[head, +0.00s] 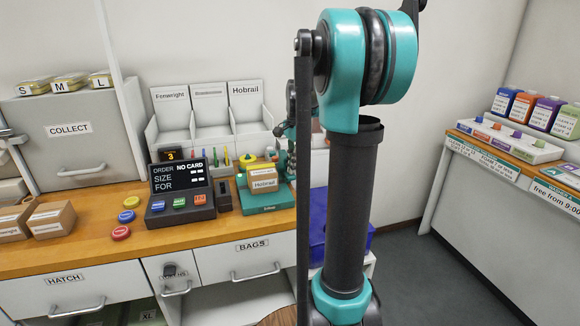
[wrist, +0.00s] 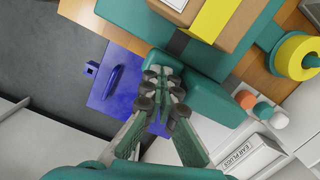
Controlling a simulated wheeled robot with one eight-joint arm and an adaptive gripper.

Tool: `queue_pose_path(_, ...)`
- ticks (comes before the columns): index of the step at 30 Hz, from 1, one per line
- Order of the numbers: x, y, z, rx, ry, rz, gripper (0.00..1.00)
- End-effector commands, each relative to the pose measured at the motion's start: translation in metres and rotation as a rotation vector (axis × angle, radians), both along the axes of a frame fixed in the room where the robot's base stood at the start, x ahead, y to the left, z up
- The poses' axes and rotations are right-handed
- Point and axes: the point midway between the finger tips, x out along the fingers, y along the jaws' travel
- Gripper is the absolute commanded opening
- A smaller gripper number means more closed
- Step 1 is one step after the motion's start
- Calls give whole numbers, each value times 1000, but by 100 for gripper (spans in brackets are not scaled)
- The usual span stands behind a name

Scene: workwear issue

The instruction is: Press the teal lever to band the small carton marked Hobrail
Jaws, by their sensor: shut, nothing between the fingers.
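The small carton marked Hobrail (head: 264,184) sits on the teal banding machine (head: 268,197) on the counter. In the wrist view the carton (wrist: 244,18) lies at the top, with a yellow strip across it. A rounded teal bar (wrist: 212,98), which looks like the lever, sticks out beside the machine. My gripper (wrist: 162,92) is shut and empty, its fingertips at the left end of this bar. I cannot tell whether they touch it. In the head view my arm hides most of the gripper and the lever.
A yellow reel (wrist: 292,56) stands beside the carton. The order panel (head: 181,190) with coloured buttons and several coloured discs (head: 126,216) are to the left. Pigeonhole bins (head: 207,115) stand behind. A blue box (head: 318,230) sits low at the counter's right end.

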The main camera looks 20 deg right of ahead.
Motion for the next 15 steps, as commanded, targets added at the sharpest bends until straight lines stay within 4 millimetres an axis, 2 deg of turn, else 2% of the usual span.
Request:
queue_pose_path(4, 1, -4, 1, 0, 0, -1, 0)
queue_pose_path(11, 8, -28, 9, 0, 0, -2, 0)
queue_pose_path(15, 9, -29, 10, 0, 0, 0, 0)
